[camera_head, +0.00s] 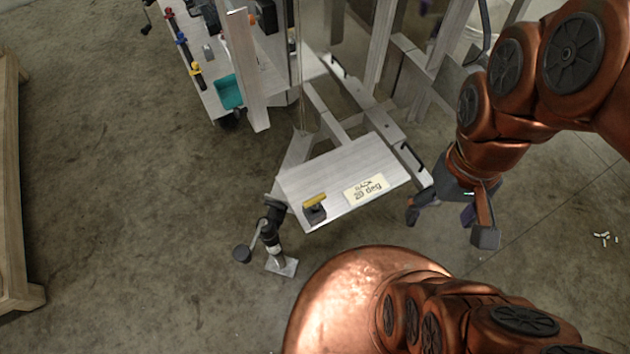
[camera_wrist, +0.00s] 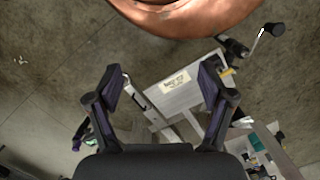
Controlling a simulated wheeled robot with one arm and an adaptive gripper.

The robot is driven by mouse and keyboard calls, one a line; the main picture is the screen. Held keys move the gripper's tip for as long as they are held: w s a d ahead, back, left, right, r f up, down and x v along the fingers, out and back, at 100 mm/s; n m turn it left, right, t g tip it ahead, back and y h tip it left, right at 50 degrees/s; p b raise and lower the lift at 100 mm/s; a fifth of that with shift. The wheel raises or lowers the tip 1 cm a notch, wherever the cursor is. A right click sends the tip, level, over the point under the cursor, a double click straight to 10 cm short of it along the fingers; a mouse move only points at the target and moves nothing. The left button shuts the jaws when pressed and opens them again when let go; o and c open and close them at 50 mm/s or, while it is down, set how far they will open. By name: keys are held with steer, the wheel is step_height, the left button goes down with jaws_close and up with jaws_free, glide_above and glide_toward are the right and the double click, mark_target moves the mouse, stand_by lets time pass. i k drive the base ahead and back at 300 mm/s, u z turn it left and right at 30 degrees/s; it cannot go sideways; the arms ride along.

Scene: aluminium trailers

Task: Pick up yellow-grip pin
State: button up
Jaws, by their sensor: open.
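A pin with a yellow grip (camera_head: 194,71) lies along the left edge of a light metal shelf, in a row below a blue-grip pin (camera_head: 181,40) and a red-grip pin (camera_head: 169,13). Another yellow piece, a bar on a dark base (camera_head: 314,202), sits on the near-left corner of the trailer's tongue plate. My gripper (camera_head: 450,225) is to the right of that plate, far from the shelf. In the wrist view my gripper (camera_wrist: 164,85) is open and empty, with the plate behind its fingers. The pins are too small to tell apart there.
The tongue plate (camera_head: 335,165) carries a "20 deg" label (camera_head: 365,190). A black jack (camera_head: 268,235) stands at its left. A teal bin (camera_head: 229,92) sits on the shelf. A wooden edge (camera_head: 12,180) runs along the far left. The concrete floor between is clear.

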mark_target(312, 202)
steer(key=z, duration=1.1)
steer(key=k, duration=1.55)
steer(key=u, duration=1.7)
